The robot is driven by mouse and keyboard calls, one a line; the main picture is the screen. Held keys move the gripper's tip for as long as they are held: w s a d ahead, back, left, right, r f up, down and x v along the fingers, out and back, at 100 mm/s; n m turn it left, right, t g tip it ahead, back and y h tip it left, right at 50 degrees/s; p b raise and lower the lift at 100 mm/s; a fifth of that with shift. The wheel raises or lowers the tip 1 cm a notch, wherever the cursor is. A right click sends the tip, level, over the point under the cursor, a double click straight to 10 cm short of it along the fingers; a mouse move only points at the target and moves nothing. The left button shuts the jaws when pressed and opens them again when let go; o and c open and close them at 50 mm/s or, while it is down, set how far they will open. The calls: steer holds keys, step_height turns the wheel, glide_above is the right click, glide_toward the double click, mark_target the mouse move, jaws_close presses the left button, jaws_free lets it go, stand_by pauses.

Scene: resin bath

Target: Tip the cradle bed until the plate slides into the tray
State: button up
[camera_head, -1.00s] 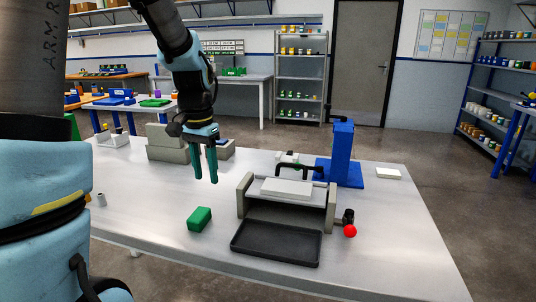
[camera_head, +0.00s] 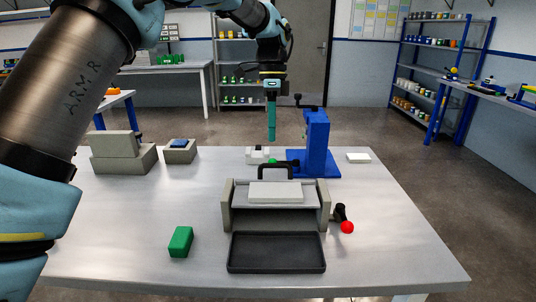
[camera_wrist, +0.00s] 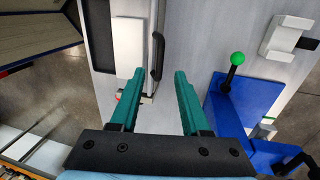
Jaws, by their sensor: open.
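The grey cradle (camera_head: 325,207) stands mid-table, with the white plate (camera_head: 276,192) lying on its bed. A black bar handle (camera_head: 275,167) rises at the bed's back edge. The black tray (camera_head: 277,252) lies flat in front of the cradle, and the plate is apart from it. My gripper (camera_head: 271,138) points down above and behind the handle, fingers seen edge-on. In the wrist view my gripper (camera_wrist: 154,78) is open and empty, with the handle (camera_wrist: 157,56) ahead between the finger lines and the plate (camera_wrist: 128,45) left of it.
A blue stand (camera_head: 316,145) rises close right of my gripper. A red-balled lever (camera_head: 346,226) sticks out at the cradle's right. A green block (camera_head: 181,241) lies front left, grey blocks (camera_head: 122,158) back left.

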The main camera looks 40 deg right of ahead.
steer(key=f, duration=0.2)
steer(key=f+p, duration=0.1)
steer(key=f, duration=0.2)
steer(key=s+a+f, duration=0.1)
steer(key=f, duration=0.1)
steer(key=shift+f+p, duration=0.2)
steer(key=shift+p, duration=0.15)
jaws_close()
stand_by(1.1)
